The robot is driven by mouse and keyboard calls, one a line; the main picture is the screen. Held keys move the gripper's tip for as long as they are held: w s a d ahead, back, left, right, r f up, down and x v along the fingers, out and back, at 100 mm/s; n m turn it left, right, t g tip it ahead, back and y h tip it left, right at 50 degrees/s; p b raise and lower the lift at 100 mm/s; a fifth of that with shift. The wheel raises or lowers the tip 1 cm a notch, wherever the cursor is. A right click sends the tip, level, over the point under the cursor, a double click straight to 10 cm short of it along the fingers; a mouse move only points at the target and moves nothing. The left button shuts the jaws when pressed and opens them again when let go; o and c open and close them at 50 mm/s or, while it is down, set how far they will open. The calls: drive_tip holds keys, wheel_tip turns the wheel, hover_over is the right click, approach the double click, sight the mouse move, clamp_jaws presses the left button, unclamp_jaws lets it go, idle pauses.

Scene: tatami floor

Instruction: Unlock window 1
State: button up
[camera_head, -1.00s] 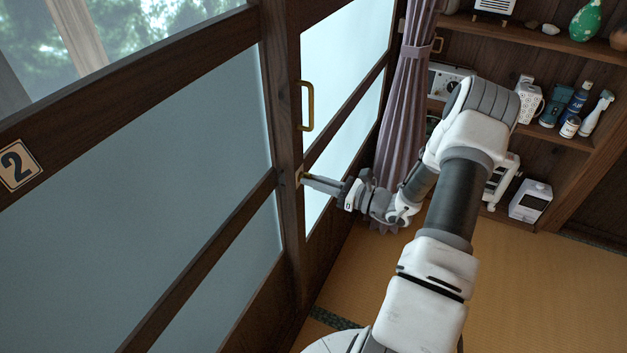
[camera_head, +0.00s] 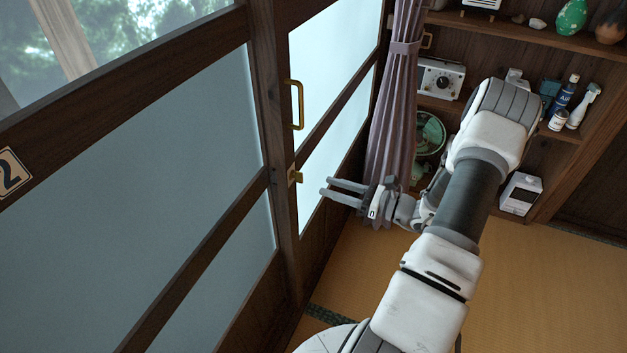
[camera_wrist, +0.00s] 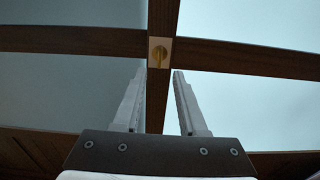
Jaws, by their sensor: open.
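Window 1 (camera_head: 335,70) is the frosted panel in a dark wood frame beyond the panel marked 2. A small brass lock (camera_head: 294,177) sits on its wooden stile, below a brass pull handle (camera_head: 297,105).
A panel with a number 2 plate (camera_head: 12,172) fills the left. A purple curtain (camera_head: 395,100) hangs behind my gripper. Shelves (camera_head: 470,40) with bottles, a radio (camera_head: 440,78) and a green fan (camera_head: 430,133) stand at the back right. The tatami floor (camera_head: 540,270) is clear.

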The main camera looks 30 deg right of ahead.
drive_tip(key=v, duration=0.9)
drive_tip(key=shift+s+d, duration=0.2)
drive_tip(key=shift+s, duration=0.1)
